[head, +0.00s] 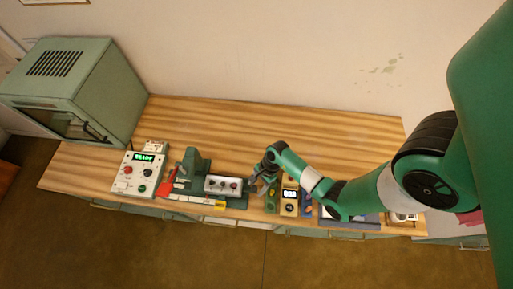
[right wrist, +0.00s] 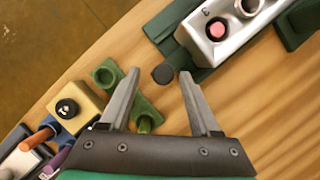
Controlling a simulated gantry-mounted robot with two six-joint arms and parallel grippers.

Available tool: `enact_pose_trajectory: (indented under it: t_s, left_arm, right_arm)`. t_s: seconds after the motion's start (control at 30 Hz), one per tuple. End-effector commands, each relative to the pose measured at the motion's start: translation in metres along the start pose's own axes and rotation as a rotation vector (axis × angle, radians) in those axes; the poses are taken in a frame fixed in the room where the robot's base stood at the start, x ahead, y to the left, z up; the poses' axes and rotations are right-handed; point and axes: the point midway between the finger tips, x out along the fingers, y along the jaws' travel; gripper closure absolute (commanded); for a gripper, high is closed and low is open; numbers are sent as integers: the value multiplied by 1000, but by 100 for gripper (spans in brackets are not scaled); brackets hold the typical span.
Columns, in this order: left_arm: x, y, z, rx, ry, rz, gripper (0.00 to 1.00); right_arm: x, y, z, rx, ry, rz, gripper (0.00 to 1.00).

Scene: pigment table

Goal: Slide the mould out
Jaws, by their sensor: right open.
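The mould (head: 222,184) is a silver block with dark red round wells, seated in the green press (head: 196,163) on the table. In the right wrist view the mould (right wrist: 213,52) is at the upper right, with a pink-filled well near its end. A dark round knob (right wrist: 163,74) on a green stub sticks out from the near end of the mould and press. My right gripper (right wrist: 159,77) is open, its fingertips on either side of the knob. I cannot tell whether they touch it. In the head view my right gripper (head: 258,183) is just right of the mould.
A control box (head: 140,172) with a lit green display and a red lever (head: 168,183) are left of the press. The table's back strip (head: 255,120) is clear.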

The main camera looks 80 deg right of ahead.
Motion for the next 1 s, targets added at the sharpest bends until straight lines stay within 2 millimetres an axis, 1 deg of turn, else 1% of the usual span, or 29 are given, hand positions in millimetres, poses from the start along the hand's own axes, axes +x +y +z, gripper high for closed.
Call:
enact_pose_trajectory:
  t_s: [0.13, 0.23, 0.37, 0.5, 0.6, 0.7, 0.8, 1.0]
  left_arm:
    - [1, 0, -1, 0, 0, 0, 50]
    - [4, 0, -4, 0, 0, 0, 50]
    - [11, 0, -10, 0, 0, 0, 50]
    - [17, 0, -16, 0, 0, 0, 50]
    - [20, 0, -18, 0, 0, 0, 50]
    - [21, 0, -19, 0, 0, 0, 50]
    - [21, 0, -20, 0, 0, 0, 50]
    - [21, 0, -20, 0, 0, 0, 50]
  right_arm:
    - [-2, -1, 0, 0, 0, -2, 37]
    - [-14, -1, 0, 1, 0, -3, 37]
    - [-42, -2, 1, 3, 0, -7, 37]
    - [-76, -1, 1, 2, 0, -6, 37]
    - [-96, -1, 0, 1, 1, -5, 37]
    - [-110, 0, 0, 1, 0, -3, 37]
    - [-116, 0, 0, 1, 1, -1, 37]
    - [-116, 0, 0, 0, 0, 0, 37]
